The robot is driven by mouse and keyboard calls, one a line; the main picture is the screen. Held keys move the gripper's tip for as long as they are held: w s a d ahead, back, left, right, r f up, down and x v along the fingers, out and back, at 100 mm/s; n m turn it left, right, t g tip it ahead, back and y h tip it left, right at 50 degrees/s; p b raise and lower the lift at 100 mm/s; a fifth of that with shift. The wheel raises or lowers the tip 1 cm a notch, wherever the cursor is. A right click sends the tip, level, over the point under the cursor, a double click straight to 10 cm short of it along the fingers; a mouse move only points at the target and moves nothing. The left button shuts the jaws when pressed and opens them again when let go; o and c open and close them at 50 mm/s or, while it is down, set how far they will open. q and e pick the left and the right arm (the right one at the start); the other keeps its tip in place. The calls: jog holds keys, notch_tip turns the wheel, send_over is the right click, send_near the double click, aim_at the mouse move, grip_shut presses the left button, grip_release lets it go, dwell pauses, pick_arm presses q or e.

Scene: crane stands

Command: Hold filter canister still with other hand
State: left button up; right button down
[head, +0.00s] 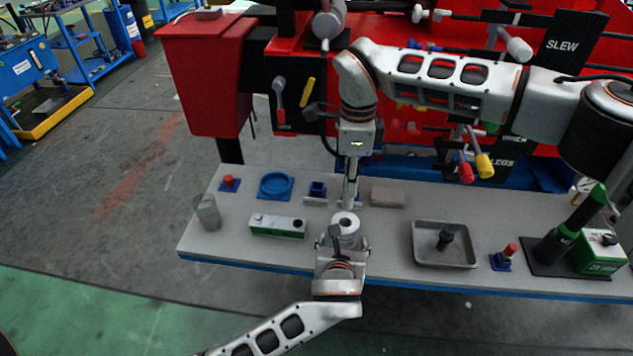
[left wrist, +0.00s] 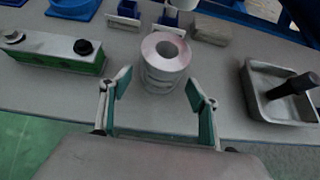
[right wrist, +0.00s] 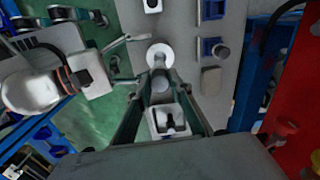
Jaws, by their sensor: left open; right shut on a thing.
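The filter canister (head: 347,232) is a pale upright cylinder with a dark round hole in its top, standing near the bench's front edge. It also shows in the left wrist view (left wrist: 164,66). My left gripper (head: 342,244) is open at its near side. In the left wrist view its fingers (left wrist: 158,92) are spread either side of the canister's near side, with gaps visible. My right gripper (head: 350,200) points down just behind the canister. In the right wrist view it is shut on a small grey rounded piece (right wrist: 160,83), partly hidden by the fingers.
The grey bench (head: 390,258) holds a green-and-white block (head: 277,226) to the left and a metal tray (head: 428,262) with a dark-knobbed piece to the right. A blue ring dish (head: 275,186) and a tan block (head: 387,197) lie behind. Red machinery stands beyond.

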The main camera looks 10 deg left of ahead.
pick_arm(q)
jog(key=shift+x, duration=1.25)
jog(key=c, duration=1.2)
